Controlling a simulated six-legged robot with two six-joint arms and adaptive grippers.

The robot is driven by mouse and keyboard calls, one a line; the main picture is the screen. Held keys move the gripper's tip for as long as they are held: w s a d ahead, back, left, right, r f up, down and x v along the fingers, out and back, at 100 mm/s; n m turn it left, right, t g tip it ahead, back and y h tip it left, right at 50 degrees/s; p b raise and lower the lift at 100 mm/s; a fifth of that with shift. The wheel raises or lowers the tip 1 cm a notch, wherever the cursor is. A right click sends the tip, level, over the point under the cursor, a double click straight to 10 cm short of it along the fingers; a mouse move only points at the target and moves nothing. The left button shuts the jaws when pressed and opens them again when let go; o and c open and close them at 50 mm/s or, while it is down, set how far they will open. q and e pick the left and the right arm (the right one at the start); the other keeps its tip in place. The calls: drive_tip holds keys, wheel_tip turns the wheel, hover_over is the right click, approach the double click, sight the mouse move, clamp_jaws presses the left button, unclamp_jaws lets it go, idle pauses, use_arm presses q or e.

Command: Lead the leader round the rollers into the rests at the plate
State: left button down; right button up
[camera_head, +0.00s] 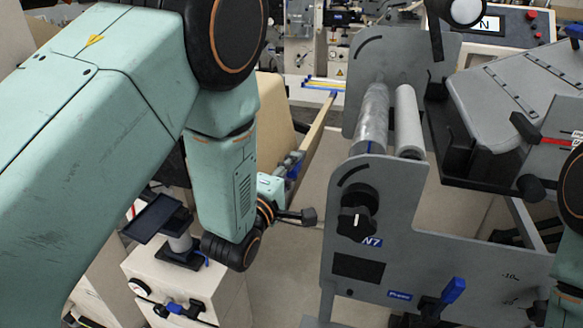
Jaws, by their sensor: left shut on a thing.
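My left gripper (292,163) is partly hidden behind my own left arm. It is shut on the near part of a long tan bar, which I take to be the leader's edge (318,127). A tan kraft web or roll (277,110) shows behind my arm. A shiny roller (371,120) and a matt grey roller (407,122) lie between two grey side frames. A grey sloped plate (510,85) is at the right; its rests cannot be made out clearly. My right gripper is not in view.
The near side frame (375,215) carries a black knob (356,220) and a blue-handled lever (452,291). A pale cabinet (185,285) with a black tray (157,218) stands at lower left. A control panel (500,25) is at the back right.

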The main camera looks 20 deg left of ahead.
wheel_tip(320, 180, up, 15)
drive_tip(key=p, duration=1.4)
drive_tip(key=shift+p, duration=0.35)
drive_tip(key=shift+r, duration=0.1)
